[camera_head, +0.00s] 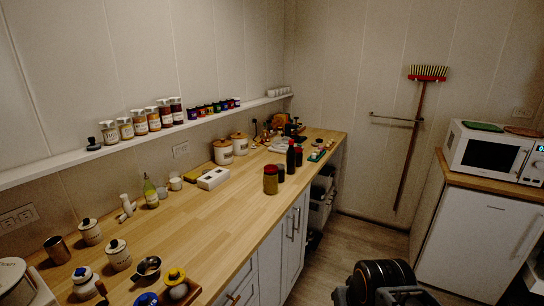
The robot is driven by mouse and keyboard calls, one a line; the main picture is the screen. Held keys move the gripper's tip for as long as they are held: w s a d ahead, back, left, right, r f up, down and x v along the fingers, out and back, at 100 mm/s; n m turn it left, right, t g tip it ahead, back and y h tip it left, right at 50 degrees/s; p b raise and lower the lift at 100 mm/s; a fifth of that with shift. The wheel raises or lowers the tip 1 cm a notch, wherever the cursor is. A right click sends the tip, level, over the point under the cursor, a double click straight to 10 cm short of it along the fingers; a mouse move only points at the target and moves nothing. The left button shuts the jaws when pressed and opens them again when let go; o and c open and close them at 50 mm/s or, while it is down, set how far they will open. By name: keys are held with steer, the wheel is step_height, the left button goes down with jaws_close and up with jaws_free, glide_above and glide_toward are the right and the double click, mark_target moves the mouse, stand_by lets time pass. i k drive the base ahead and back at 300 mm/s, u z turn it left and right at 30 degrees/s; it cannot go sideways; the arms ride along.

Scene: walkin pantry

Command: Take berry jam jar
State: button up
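No label is readable as berry jam, so I cannot tell which jar it is. Several small dark jars with coloured labels or lids (209,108) stand in a row on the wall shelf (60,171). A larger jar with a reddish-brown lid and yellowish contents (271,181) stands upright near the counter's front edge. A small dark jar (281,174) stands just behind it. Black parts of my arm show at the bottom right, in front of the floor. My gripper's fingers are not in view.
The wooden counter (215,221) has a clear middle stretch. Spice jars (153,119) stand left on the shelf. Dark bottles (291,157) and canisters (222,152) stand farther back. A broom (411,140) hangs on the back wall. A microwave (489,153) sits on the right unit.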

mark_target(299, 154)
steer(key=z, duration=0.55)
steer(key=k, duration=0.6)
steer(key=z, duration=0.65)
steer(key=i, duration=1.45)
steer(key=u, duration=0.25)
steer(key=i, duration=1.75)
steer(key=u, duration=1.75)
steer(key=i, duration=1.15)
steer(key=u, duration=1)
